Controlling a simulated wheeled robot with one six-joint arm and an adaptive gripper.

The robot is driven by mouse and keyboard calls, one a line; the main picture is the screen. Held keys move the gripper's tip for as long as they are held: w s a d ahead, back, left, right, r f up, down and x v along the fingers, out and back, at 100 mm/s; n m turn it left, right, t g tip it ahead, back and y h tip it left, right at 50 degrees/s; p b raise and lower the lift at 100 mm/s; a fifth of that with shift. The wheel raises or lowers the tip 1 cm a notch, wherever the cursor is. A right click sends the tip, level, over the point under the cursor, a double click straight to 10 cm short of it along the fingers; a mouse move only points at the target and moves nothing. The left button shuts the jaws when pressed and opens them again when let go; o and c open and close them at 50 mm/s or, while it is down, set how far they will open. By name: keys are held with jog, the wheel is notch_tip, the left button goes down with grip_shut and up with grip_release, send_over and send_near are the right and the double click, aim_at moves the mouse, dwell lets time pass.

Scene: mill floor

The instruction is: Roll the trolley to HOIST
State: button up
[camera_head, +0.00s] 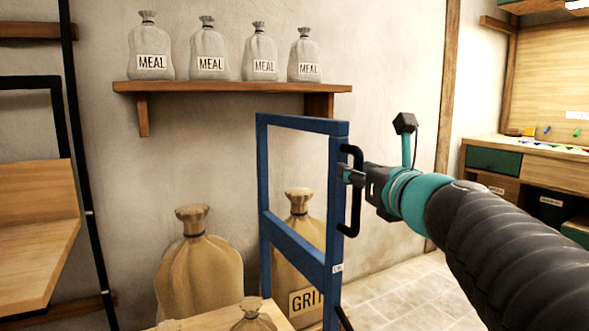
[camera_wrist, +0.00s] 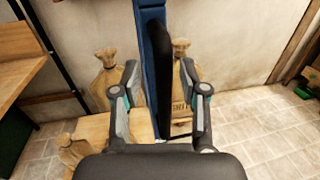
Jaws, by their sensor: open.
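The trolley has a tall blue frame (camera_head: 298,235) with a black vertical handle (camera_head: 353,190) on its right side. Its wooden deck (camera_head: 210,318) shows at the bottom, with a small tied sack (camera_head: 254,318) on it. My gripper (camera_head: 347,174) is at the handle. In the wrist view the black handle (camera_wrist: 160,75) stands between the two spread fingers of my gripper (camera_wrist: 160,90), with a gap on each side. The trolley's wheels are hidden. No sign reading HOIST is readable in either view.
A wall shelf (camera_head: 230,87) holds several MEAL sacks. Large sacks (camera_head: 198,265) stand by the wall behind the trolley, one marked GRIT. A wooden rack (camera_head: 40,245) is at left. A workbench (camera_head: 540,165) stands at the right. Tiled floor (camera_head: 410,290) is clear at right.

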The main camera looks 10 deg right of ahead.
jog(key=s, duration=0.6)
jog(key=shift+s+d, duration=0.15)
jog(key=shift+d, duration=0.25)
jog(key=s+a+f+n+g+h, duration=0.1)
jog(key=s+f+n+g, duration=0.3)
jog(key=f+n, duration=0.5)
jog(key=s+a+f+n+g+h+p, duration=0.1)
jog(key=s+f+n+g, duration=0.3)
jog(key=f+n, duration=0.6)
jog(key=s+a+f+n+g+h+p, duration=0.1)
jog(key=s+f+n+g, duration=0.3)
jog(key=f+n, duration=0.5)
jog(key=shift+s+a+f+n, duration=0.45)
jog(key=shift+s+n, duration=0.55)
jog(key=shift+n, duration=2)
